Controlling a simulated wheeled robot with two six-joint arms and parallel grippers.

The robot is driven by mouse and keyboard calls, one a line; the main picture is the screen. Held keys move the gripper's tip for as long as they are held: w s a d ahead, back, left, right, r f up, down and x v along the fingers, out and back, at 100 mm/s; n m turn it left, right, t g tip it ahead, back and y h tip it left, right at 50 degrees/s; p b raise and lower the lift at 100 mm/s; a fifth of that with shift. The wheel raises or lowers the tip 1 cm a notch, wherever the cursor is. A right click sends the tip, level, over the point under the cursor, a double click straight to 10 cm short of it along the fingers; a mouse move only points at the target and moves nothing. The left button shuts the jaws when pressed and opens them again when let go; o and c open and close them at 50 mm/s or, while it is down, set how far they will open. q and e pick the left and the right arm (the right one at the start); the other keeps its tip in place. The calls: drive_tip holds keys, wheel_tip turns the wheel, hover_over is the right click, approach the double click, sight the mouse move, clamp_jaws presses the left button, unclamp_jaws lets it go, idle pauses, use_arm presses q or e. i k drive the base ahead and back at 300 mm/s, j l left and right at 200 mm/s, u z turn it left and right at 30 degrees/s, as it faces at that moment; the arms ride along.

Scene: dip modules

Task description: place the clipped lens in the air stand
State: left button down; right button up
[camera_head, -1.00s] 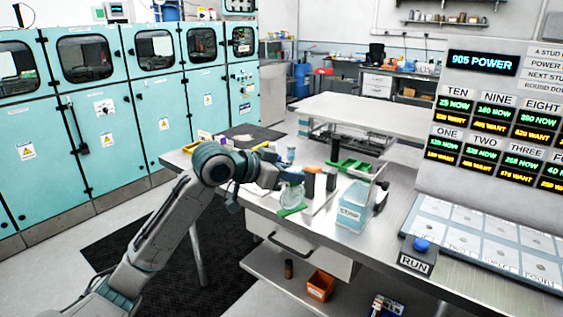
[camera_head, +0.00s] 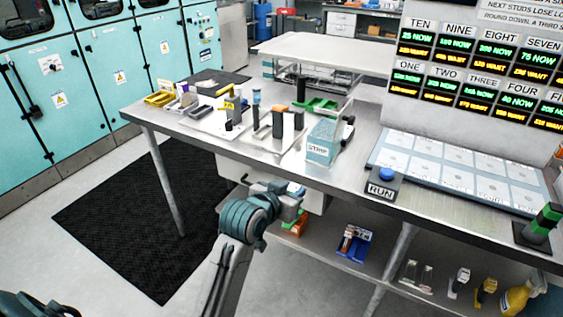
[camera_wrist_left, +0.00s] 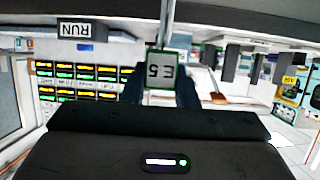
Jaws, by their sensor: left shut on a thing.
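My left gripper (camera_head: 292,206) is in front of the bench's front edge, below the bench top. In the left wrist view it is shut (camera_wrist_left: 162,88) on the clipped lens, of which a small pale label with a green border (camera_wrist_left: 162,70) shows between the fingers. The clear lens disc itself cannot be made out. The air stand (camera_head: 229,110) appears to be the dark post with a yellow tag on a pale plate on the bench, up and left of the gripper. The yellow tag also shows at the right in the left wrist view (camera_wrist_left: 289,80). My right gripper is not in view.
The bench (camera_head: 350,180) holds orange and dark blocks (camera_head: 278,124), a pale blue STRIP box (camera_head: 322,140), a green tray (camera_head: 318,104) and the RUN button (camera_head: 386,177). A lower shelf (camera_head: 390,262) carries bins and bottles. A dark mat (camera_head: 140,220) lies on the floor.

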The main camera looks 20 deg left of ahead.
sight(202, 114)
drive_tip(key=i+j+u, duration=0.25)
drive_tip(key=j, duration=0.25)
drive_tip(key=i+j+u, duration=0.25)
drive_tip(key=i+j, duration=0.1)
drive_tip(key=j, duration=0.15)
